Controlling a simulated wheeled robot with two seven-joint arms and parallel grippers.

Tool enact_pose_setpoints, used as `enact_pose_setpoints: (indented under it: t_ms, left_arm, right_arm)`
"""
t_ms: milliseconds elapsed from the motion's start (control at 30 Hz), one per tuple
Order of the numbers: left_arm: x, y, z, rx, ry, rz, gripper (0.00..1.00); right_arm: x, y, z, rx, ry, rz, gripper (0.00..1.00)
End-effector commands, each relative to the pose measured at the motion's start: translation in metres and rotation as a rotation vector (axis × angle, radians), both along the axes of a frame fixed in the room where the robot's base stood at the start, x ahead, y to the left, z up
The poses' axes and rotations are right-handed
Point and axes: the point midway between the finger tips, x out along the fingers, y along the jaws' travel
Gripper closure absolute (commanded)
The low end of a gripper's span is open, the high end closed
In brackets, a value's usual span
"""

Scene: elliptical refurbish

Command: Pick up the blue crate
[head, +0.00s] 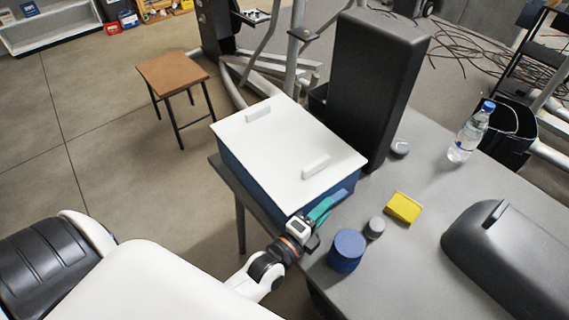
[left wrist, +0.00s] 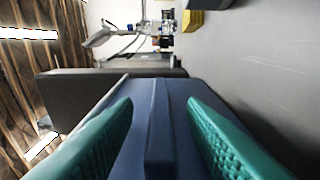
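The blue crate (head: 247,180) stands on the grey table with a white lid (head: 270,150) on it. The lid has two raised white grips. My left gripper (head: 325,207) is at the crate's near right end, its teal fingers reaching toward the end wall. In the left wrist view, a blue ridge of the crate (left wrist: 160,130) lies between the two spread fingers, with visible gaps on both sides. The left gripper is open, and contact cannot be told. My right gripper is not in view.
On the table (head: 425,160) are a tall black box (head: 375,85) behind the crate, a blue cylinder (head: 346,250), a small grey cylinder (head: 375,227), a yellow block (head: 403,207), a bottle (head: 470,132) and a dark grey casing (head: 510,255). A brown stool (head: 172,72) stands left.

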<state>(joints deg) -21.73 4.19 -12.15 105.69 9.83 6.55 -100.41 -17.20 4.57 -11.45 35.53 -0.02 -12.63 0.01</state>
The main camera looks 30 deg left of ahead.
Motion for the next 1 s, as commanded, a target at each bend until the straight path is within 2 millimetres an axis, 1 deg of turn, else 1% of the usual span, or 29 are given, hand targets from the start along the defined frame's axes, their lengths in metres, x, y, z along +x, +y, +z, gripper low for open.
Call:
enact_pose_setpoints:
  t_ms: [33,100,300,333,500,567,767,800,1000]
  left_arm:
    - [0.0053,-0.0011,0.0006,0.000,-0.001,0.000,0.62]
    - [0.0083,-0.0018,-0.0002,0.001,0.000,0.000,0.62]
    - [0.0088,-0.0018,-0.0005,0.001,0.001,0.000,0.62]
    - [0.0088,-0.0019,-0.0005,0.001,0.001,0.000,0.63]
    - [0.0087,-0.0018,-0.0004,0.001,0.001,0.000,0.91]
    - [0.0086,-0.0018,-0.0005,0.001,0.001,0.000,1.00]
    - [0.0085,-0.0018,-0.0006,0.001,0.001,0.000,1.00]
    - [0.0098,-0.0013,0.0041,0.009,-0.013,0.001,1.00]
    - [0.0097,-0.0013,0.0047,0.006,-0.011,0.001,1.00]
  right_arm:
    - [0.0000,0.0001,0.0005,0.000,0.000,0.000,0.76]
    - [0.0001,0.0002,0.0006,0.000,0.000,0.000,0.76]
    - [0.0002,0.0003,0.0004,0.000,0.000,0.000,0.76]
    - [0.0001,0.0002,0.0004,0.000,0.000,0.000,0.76]
    - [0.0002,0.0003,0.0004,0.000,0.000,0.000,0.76]
    - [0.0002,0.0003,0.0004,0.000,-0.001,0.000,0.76]
    - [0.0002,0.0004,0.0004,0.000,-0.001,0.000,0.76]
    - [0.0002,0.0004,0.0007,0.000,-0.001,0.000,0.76]
    - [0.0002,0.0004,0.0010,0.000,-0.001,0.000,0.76]
